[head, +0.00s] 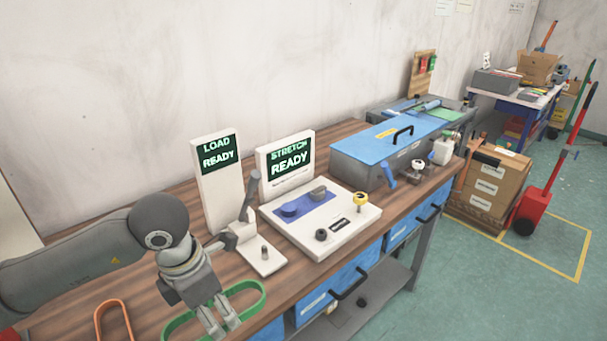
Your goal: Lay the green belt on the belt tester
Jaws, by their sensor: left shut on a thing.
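The green belt (263,296) is a flat oval loop low in the head view, over the front of the wooden bench. My left gripper (227,327) is shut on the green belt and hides its middle part. I cannot tell whether the belt touches the bench. The belt tester, a white unit (353,225) with a "STRETCH READY" screen, stands to the right and farther back. It has a blue pad with two dark round parts, a yellow knob and a black knob. Its top holds no belt. My right gripper is not in view.
A white stand (218,175) reading "LOAD READY", with a lever and a peg on its base, stands between my left arm and the tester. An orange loop (99,318) lies at the left. A blue-lidded grey box (385,150) stands beyond the tester.

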